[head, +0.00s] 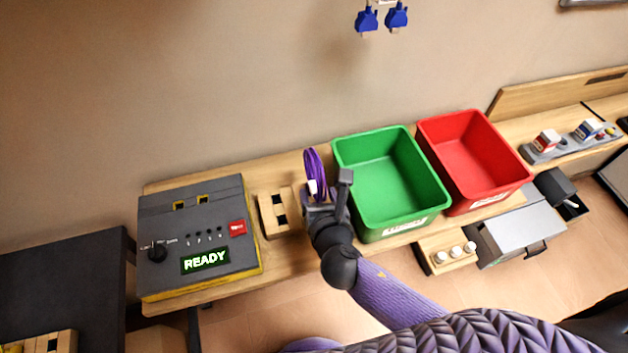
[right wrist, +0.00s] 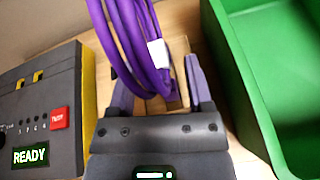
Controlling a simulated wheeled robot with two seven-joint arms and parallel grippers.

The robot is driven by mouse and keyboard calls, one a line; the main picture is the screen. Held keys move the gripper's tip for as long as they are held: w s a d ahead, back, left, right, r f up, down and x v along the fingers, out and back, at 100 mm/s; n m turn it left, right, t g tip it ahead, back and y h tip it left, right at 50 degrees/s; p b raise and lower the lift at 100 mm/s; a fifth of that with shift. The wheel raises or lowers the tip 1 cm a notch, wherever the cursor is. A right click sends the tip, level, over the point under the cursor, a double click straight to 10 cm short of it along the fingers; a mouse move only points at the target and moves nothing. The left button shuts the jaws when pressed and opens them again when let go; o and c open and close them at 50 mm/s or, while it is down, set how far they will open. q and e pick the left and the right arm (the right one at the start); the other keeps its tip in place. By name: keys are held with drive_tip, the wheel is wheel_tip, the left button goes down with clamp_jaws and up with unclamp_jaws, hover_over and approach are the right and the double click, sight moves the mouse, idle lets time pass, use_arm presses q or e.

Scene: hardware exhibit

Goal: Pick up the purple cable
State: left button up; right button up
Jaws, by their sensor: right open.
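The purple cable (head: 313,163) is a coiled loop with a white band, standing upright above the wooden table beside the green bin. In the right wrist view the purple cable (right wrist: 133,45) hangs down between the two fingers of my right gripper (right wrist: 156,88). In the head view my right gripper (head: 325,188) is at the lower end of the coil. Its jaws are open, with a finger on each side of the cable. Whether a finger touches the cable I cannot tell. My left gripper is not in view.
A green bin (head: 348,178) stands close on the right, with a red bin (head: 440,150) beyond it. A grey box with a READY display (head: 205,261) is on the left. A wooden block with dark slots (head: 270,217) lies between box and gripper.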

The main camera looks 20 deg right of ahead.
clamp_jaws()
drive_tip(key=shift+r, duration=0.2)
